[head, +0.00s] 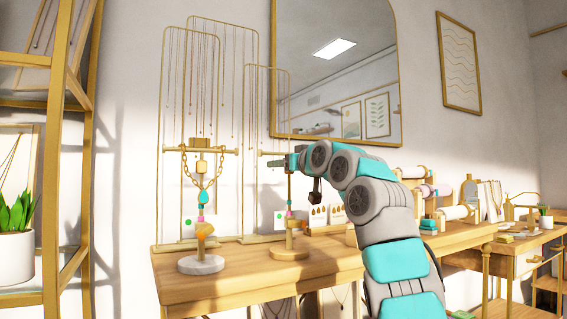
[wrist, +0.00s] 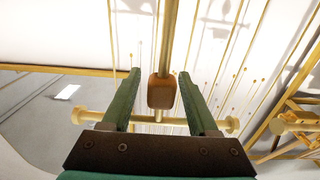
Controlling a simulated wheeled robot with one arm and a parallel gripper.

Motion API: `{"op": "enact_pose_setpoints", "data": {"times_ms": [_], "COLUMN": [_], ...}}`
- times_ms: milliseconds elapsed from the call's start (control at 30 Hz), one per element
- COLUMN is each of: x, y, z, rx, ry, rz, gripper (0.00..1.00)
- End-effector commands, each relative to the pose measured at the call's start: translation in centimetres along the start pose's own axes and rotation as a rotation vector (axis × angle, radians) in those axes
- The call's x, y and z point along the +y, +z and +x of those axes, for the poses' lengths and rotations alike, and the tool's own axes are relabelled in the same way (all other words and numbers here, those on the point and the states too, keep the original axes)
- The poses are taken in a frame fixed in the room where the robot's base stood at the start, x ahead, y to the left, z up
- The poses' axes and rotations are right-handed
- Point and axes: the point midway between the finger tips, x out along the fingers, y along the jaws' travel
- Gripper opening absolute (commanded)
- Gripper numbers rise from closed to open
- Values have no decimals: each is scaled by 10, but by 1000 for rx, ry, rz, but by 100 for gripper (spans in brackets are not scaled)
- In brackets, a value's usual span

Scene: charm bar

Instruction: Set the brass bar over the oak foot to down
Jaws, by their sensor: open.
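The stand with the oak foot (head: 290,254) is at the table's middle, with the brass bar (head: 266,152) across its upper end. My gripper (head: 276,163) is at that bar and hides its right part in the head view. In the wrist view the brass bar (wrist: 92,118) runs crosswise behind my open fingers (wrist: 160,88). A brown block (wrist: 161,92) on the stand's post (wrist: 170,35) sits between the fingers, with gaps on both sides. The bar looks about level, with a round knob at each end.
A similar stand with a pale stone foot (head: 201,264) stands to the left, with its own bar (head: 170,149) and a hung necklace (head: 187,178). Wire racks with chains (head: 250,95) stand behind. Display rolls (head: 454,212) are to the right. The table's front (head: 240,285) is clear.

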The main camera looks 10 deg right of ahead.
Motion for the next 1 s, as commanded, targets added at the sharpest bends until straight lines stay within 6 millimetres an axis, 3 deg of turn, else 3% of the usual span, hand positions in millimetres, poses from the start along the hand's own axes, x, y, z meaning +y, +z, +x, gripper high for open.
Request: {"op": "enact_pose_setpoints", "data": {"times_ms": [200, 733, 1000], "x": [0, 0, 0], "y": [1, 1, 1], "z": [0, 0, 0], "rx": [-1, -1, -2], "ry": [0, 0, 0], "rz": [0, 0, 0], "gripper": [59, 0, 0]}}
